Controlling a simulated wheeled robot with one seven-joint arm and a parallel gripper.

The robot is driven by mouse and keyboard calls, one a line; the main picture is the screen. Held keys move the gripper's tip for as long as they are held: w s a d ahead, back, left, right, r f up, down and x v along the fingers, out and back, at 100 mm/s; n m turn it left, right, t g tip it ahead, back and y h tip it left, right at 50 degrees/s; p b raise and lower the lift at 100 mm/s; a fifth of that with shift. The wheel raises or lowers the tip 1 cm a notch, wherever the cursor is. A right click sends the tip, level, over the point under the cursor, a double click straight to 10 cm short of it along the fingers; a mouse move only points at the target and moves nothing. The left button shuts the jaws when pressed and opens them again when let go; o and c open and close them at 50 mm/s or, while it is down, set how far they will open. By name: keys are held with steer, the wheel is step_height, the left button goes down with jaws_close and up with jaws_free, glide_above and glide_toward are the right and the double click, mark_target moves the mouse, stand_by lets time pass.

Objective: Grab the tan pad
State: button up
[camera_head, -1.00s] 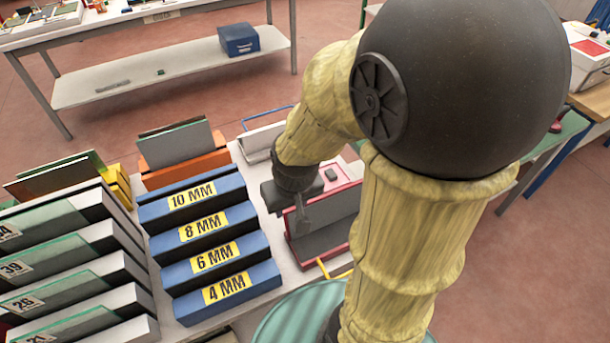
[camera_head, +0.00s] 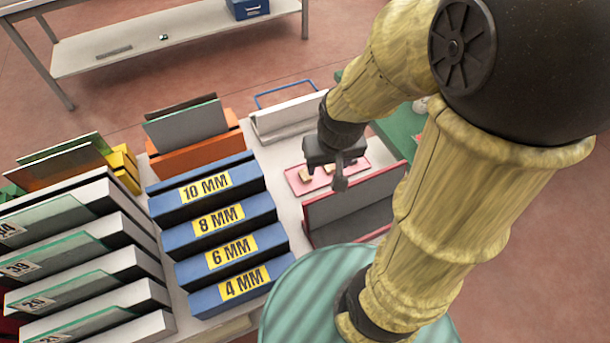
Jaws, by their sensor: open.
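A small tan pad (camera_head: 305,174) lies on a flat pink mat or tray (camera_head: 296,187) on the white table. A second small tan piece (camera_head: 329,168) shows beside it on the right, partly behind my gripper. I cannot tell which of the two is the pad the task names. My gripper (camera_head: 338,176) is open and hangs over the pink tray, its dark fingers pointing down. It looks empty, and its height above the tan pieces is hard to judge.
A pink-edged grey holder (camera_head: 345,208) stands just in front of the tray. Blue stepped racks (camera_head: 230,217) marked in MM stand to the left. A white bin with a blue frame (camera_head: 285,117) and an orange rack (camera_head: 195,155) stand behind.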

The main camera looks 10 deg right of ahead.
steer(key=w+f+n+g+b, duration=0.1)
steer(key=w+f+b, duration=0.3)
steer(key=w+f, duration=1.3)
steer(key=shift+w+d+n, duration=0.35)
steer(key=shift+w+n, duration=0.25)
steer(key=shift+w, duration=0.5)
steer(key=p, duration=0.1)
glide_above(305, 174)
steer(key=f, duration=1.2)
steer(key=shift+s, duration=0.35)
steer(key=shift+w+f+p, duration=0.15)
steer(key=shift+f+p, duration=0.25)
steer(key=shift+f, duration=0.9)
steer(key=shift+w+f+p, duration=0.1)
steer(key=shift+f+p, duration=0.25)
steer(key=shift+f, duration=0.95)
steer(key=c, duration=1)
